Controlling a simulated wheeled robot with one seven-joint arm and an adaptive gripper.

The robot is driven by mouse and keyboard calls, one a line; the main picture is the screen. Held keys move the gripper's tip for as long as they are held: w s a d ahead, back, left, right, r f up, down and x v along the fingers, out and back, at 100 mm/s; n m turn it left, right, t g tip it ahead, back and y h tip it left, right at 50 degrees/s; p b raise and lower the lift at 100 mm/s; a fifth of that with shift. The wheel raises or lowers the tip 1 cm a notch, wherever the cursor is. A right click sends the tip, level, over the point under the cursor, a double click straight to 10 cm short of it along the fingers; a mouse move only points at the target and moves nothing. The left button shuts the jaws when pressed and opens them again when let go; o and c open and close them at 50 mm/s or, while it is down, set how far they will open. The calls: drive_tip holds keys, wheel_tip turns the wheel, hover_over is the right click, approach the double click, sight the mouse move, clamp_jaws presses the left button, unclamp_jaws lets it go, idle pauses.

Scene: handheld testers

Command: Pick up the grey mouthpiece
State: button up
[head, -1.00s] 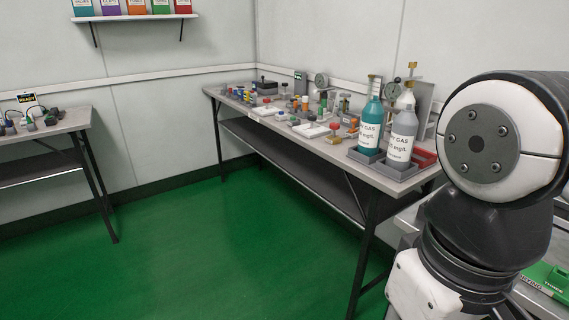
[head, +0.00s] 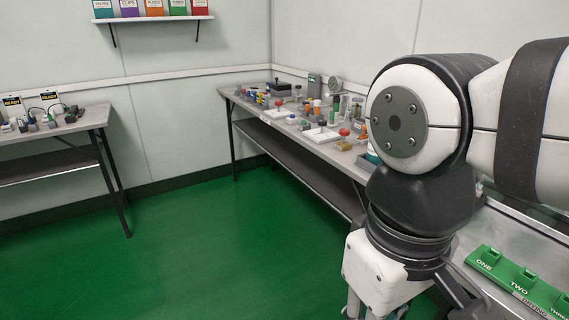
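I cannot pick out a grey mouthpiece for certain; the small items on the benches are too small to tell apart. My gripper (head: 376,308) hangs at the bottom edge below my white wrist. Only the upper part of its grey fingers shows and the tips are cut off, so I cannot tell whether it is open or shut. It is apart from the benches, over the near right side.
The long bench (head: 236,96) along the right wall holds many small parts, partly hidden by my arm. A left bench (head: 88,122) holds small testers. A green numbered rack (head: 513,275) lies at lower right. A shelf (head: 150,19) holds coloured boxes. The green floor (head: 215,235) is clear.

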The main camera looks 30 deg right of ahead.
drive_tip(key=w+d+r+n+g+h+p, duration=0.35)
drive_tip(key=w+d+g+h, duration=0.35)
drive_tip(key=w+d, duration=0.65)
drive_tip(key=w+d+f+n+g+h+p, duration=0.1)
drive_tip(key=w+d+f+n+g+h, duration=0.15)
drive_tip(key=w+d+f, duration=0.35)
drive_tip(key=w+d+f+n+g+h+p, duration=0.15)
drive_tip(key=w+d+n+h, duration=0.25)
drive_tip(key=d, duration=0.4)
drive_tip(key=shift+g, duration=0.3)
drive_tip(key=x, duration=0.3)
drive_tip(key=b+x, duration=0.1)
drive_tip(key=x, duration=0.1)
drive_tip(key=f+b+x, duration=0.1)
drive_tip(key=x, duration=0.2)
drive_tip(key=shift+s+d, duration=0.1)
drive_tip(key=shift+s, duration=0.2)
drive_tip(key=shift+f+b+x, duration=0.2)
drive_tip(key=shift+b+x, duration=0.65)
drive_tip(key=shift+x, duration=1.85)
clamp_jaws()
